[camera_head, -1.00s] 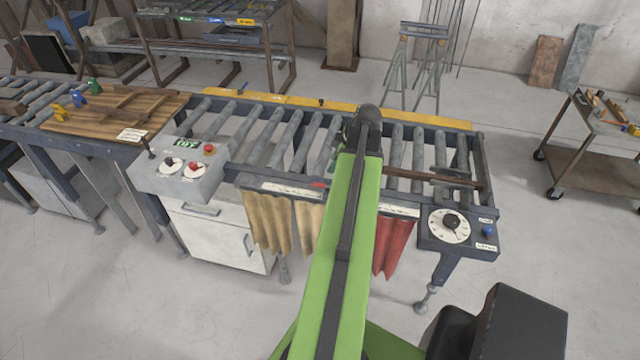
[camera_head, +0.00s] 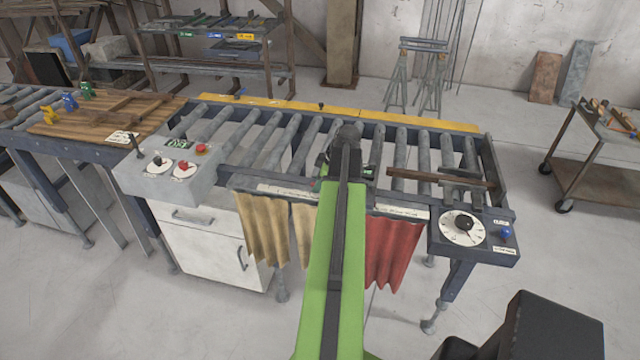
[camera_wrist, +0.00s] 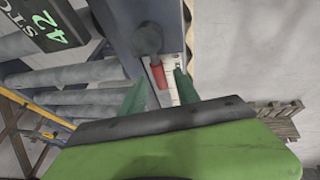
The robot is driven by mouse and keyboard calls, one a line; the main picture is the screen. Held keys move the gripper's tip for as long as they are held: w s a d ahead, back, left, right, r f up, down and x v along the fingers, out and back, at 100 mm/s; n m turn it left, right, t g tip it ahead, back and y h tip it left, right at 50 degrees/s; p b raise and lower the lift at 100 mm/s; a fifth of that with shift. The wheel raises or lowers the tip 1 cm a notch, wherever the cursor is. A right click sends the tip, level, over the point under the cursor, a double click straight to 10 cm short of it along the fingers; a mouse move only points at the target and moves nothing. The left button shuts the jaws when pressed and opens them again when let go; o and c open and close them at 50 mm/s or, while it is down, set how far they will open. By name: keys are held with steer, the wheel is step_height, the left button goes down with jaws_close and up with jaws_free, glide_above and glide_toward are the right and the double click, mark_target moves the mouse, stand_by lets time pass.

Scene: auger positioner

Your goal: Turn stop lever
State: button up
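The stop lever (camera_wrist: 158,76) shows in the wrist view as a short red handle on a round dark grey hub, beside a pale strip on the dark rail. My gripper (camera_wrist: 162,79) is open, its two green fingers spread on either side of the red handle's line. The handle's end lies near the gap between the fingertips; I cannot tell whether either finger touches it. In the head view my arm covers the lever, and the gripper is mostly hidden at the bench's front rail. A black stop display (camera_wrist: 50,22) with green digits 42 is at the wrist view's upper left.
The roller bench (camera_head: 420,210) has beige curtains (camera_head: 262,225) and a red curtain (camera_head: 392,250) below its front rail. A control box (camera_head: 165,178) stands left; a dial panel (camera_head: 463,228) stands right. A bar (camera_head: 440,180) lies over the right rollers.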

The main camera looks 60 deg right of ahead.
jaws_close()
steer(key=shift+w+d, duration=0.1)
stand_by(1.2)
